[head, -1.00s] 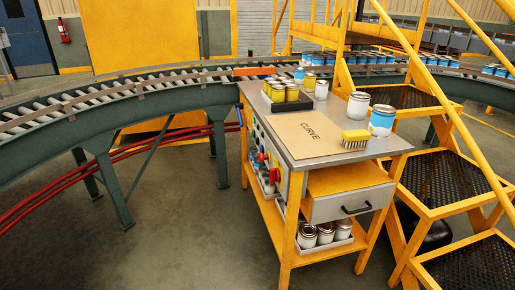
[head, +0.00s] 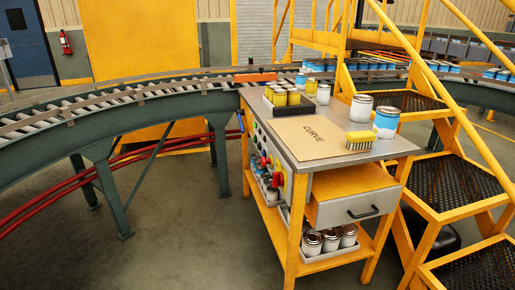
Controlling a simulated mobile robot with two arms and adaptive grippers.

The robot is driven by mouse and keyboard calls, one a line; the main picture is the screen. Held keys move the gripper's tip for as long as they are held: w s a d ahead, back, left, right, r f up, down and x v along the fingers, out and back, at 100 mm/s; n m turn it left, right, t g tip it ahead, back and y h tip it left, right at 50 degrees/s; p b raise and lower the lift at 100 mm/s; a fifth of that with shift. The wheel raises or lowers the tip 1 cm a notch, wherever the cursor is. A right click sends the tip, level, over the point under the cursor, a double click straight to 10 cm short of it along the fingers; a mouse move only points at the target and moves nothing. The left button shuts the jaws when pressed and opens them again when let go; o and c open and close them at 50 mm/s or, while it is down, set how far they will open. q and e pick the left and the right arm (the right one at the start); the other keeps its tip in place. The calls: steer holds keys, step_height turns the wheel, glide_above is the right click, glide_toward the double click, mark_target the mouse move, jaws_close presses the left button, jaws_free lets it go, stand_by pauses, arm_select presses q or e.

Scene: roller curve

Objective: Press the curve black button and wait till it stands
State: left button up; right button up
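A yellow workstation cart (head: 290,262) with a grey top stands right of centre in the head view. The cart's left side carries a control panel (head: 262,150) with small buttons and red and yellow parts, seen at a steep angle. A black button on it is too small to tell apart. Neither of my grippers shows in the head view.
A curved roller conveyor (head: 130,100) runs along the left and behind the cart. Yellow stairs (head: 450,190) stand close on the right. Cans (head: 386,121) and a yellow brush (head: 359,141) sit on the cart top. The floor (head: 185,235) left of the cart is clear.

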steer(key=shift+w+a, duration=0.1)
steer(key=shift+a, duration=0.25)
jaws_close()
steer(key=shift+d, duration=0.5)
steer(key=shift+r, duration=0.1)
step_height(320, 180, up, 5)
steer(key=p, duration=0.5)
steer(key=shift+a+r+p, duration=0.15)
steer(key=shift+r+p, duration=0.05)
steer(key=shift+p, duration=0.1)
